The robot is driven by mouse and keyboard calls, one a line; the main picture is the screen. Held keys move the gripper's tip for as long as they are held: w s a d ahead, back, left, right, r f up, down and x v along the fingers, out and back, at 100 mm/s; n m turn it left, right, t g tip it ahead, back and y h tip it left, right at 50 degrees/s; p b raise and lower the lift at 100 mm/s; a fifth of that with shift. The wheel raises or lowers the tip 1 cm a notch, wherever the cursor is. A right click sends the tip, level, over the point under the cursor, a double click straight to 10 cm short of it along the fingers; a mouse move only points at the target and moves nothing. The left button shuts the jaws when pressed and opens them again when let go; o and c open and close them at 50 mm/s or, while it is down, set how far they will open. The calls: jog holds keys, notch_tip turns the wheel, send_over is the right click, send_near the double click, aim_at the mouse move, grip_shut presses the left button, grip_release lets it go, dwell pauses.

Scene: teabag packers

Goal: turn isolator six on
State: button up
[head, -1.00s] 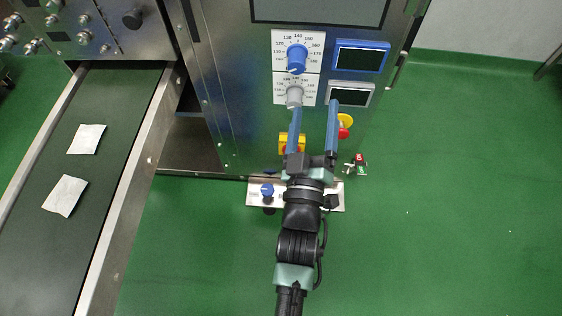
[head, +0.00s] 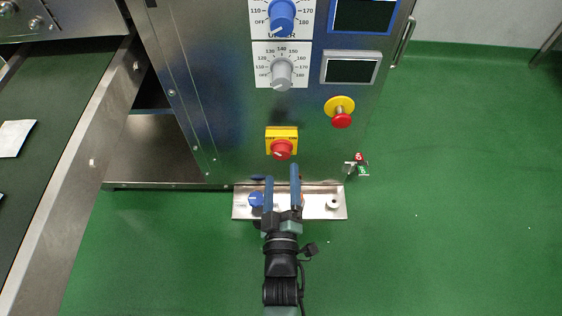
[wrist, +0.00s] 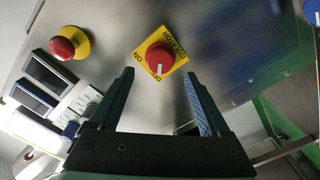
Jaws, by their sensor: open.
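The isolator is a red rotary knob (head: 281,149) on a yellow plate (head: 281,132), low on the front of the steel cabinet. In the wrist view the red knob (wrist: 159,58) is centred ahead of the fingers, its white mark by the OFF wording; ON is printed at the plate's left corner. I cannot read a number on it. My gripper (head: 282,180) is open and empty, just below the knob in the head view. In the wrist view its fingers (wrist: 160,92) are spread wide, apart from the knob.
A red emergency button on a yellow base (head: 341,110) sits up and right of the knob. Blue (head: 282,17) and grey (head: 281,74) dials and a grey-framed display (head: 351,67) are above. A steel ledge (head: 320,214) juts out below. A conveyor (head: 75,150) stands left.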

aim_at(281, 156)
jog(key=w+b, duration=0.2)
jog(key=w, duration=0.4)
jog(key=shift+c, duration=0.3)
grip_shut()
